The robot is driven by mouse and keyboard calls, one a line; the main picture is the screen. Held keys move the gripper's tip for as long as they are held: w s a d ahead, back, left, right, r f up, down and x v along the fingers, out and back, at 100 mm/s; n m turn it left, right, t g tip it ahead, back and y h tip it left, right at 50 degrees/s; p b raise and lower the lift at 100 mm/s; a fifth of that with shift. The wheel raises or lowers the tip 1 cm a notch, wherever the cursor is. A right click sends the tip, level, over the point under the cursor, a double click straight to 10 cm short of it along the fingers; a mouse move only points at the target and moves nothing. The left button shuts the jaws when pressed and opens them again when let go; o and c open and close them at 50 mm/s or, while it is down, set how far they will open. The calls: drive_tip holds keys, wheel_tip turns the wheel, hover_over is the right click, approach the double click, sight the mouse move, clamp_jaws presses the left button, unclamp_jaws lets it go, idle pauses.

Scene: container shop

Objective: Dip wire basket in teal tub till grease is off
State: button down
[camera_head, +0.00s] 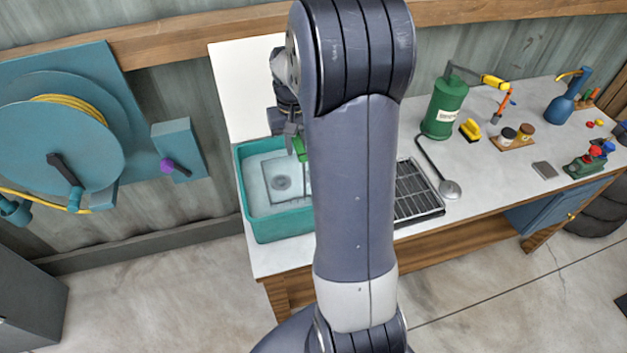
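The teal tub (283,229) stands at the left end of the white workbench, with pale cloudy liquid inside. A square, thin-lined shape with a round grey patch (282,183) shows in the tub; it may be the wire basket, but I cannot make out its mesh or any grease. My gripper (293,139) points down over the tub's back right part, partly hidden by my arm. A small green piece (300,149), like a handle, is right at its fingertips, and a thin dark line runs down below it. I cannot tell whether the fingers are closed on it.
A black grated tray (417,190) lies right of the tub, partly behind my arm. A hooked rod with a round end (450,189), a green canister (445,107), a yellow brush (470,130) and small jars (525,132) stand farther right. A teal hose reel (60,140) hangs at left.

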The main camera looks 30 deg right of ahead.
wheel_tip(320, 180, up, 8)
drive_tip(key=p, duration=0.5)
drive_tip(key=shift+r, duration=1.3)
wheel_tip(320, 180, up, 3)
drive_tip(key=shift+f+b, duration=0.1)
drive_tip(key=shift+b, duration=0.2)
idle(0.7)
